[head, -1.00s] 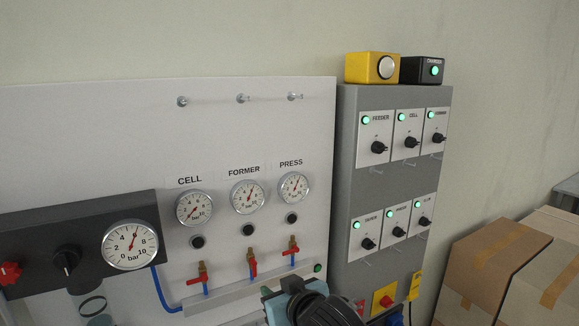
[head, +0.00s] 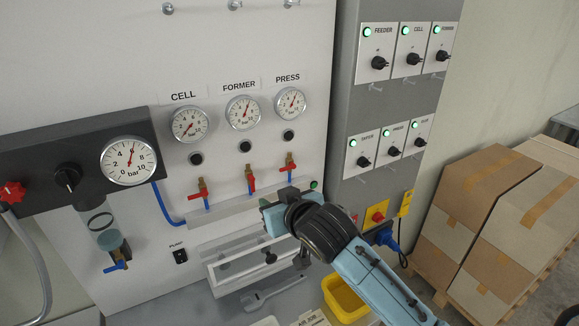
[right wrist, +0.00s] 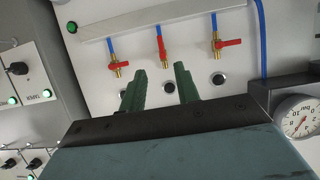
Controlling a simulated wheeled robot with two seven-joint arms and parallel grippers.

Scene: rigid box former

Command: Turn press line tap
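The press line tap (head: 290,162) is a brass valve with a red handle under the PRESS gauge (head: 290,103). Its handle lies crosswise to its blue hose. It also shows at the left in the right wrist view (right wrist: 119,66). My right gripper (right wrist: 159,88) is open and empty, with two green fingers pointing toward the panel, below the taps in that picture and apart from them. In the head view my right wrist is below and near the press tap, and the fingers are mostly hidden. My left gripper is not in view.
The former tap (head: 251,181) has its handle along its hose; the cell tap (head: 203,193) has its handle crosswise. A grey switch cabinet (head: 348,100) stands right of the panel. A yellow bin (head: 343,296) and a wrench (head: 270,294) are below. Cardboard boxes (head: 470,200) stand at right.

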